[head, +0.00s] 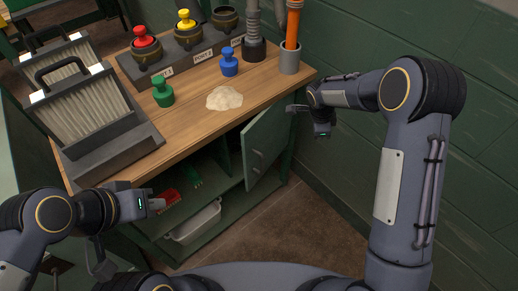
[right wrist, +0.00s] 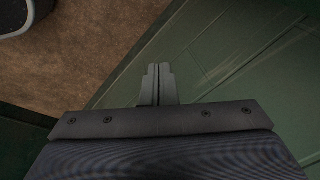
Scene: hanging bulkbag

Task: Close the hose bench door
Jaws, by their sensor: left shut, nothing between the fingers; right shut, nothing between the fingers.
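The hose bench (head: 185,140) has a wooden top and a dark green cabinet below. Its green door (head: 262,146) stands open at the right side of the cabinet, with a small handle on its face. My right gripper (head: 297,108) is shut and empty, close to the door's upper right edge; I cannot tell whether it touches. In the right wrist view the shut fingers (right wrist: 158,85) point at a green panelled surface beside brown floor. My left gripper (head: 158,204) is shut and empty, in front of the cabinet's open left part.
On the bench top are red, yellow, green and blue knobbed pieces, a pale powder heap (head: 224,98), two filter panels (head: 85,105) and a grey cup (head: 290,58) with an orange tube. A white bin (head: 193,222) sits on the lower shelf. A green wall (head: 440,190) closes the right.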

